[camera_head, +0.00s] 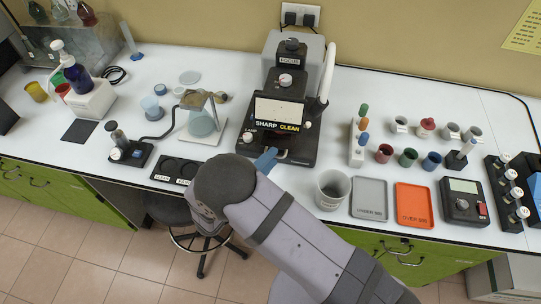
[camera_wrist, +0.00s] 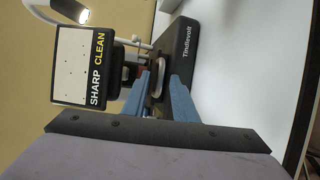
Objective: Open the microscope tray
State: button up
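The black microscope (camera_head: 290,110) stands at the back middle of the bench, with a screen (camera_head: 278,111) reading "SHARP CLEAN". The wrist view also shows this screen (camera_wrist: 84,65). The tray's silver handle (camera_wrist: 157,78) shows at the front of the microscope base (camera_wrist: 184,55). My gripper (camera_head: 266,158) is at the front edge of that base. In the wrist view its two blue fingers (camera_wrist: 158,95) are apart, one on each side of the handle. I cannot tell whether either finger touches it. The tray itself looks shut in the base.
A grey cup (camera_head: 332,190), a grey tray (camera_head: 369,199) and an orange tray (camera_head: 413,206) stand to the right of my arm. A balance-like stand (camera_head: 203,120) is left of the microscope. A black two-well holder (camera_head: 175,171) lies at the bench's front edge.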

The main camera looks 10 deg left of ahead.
jog(key=shift+w+d+f, duration=0.1)
jog(key=shift+w+d, duration=0.1)
jog(key=shift+w, duration=0.2)
grip_shut()
jog(key=shift+s, duration=0.1)
dwell(1.2)
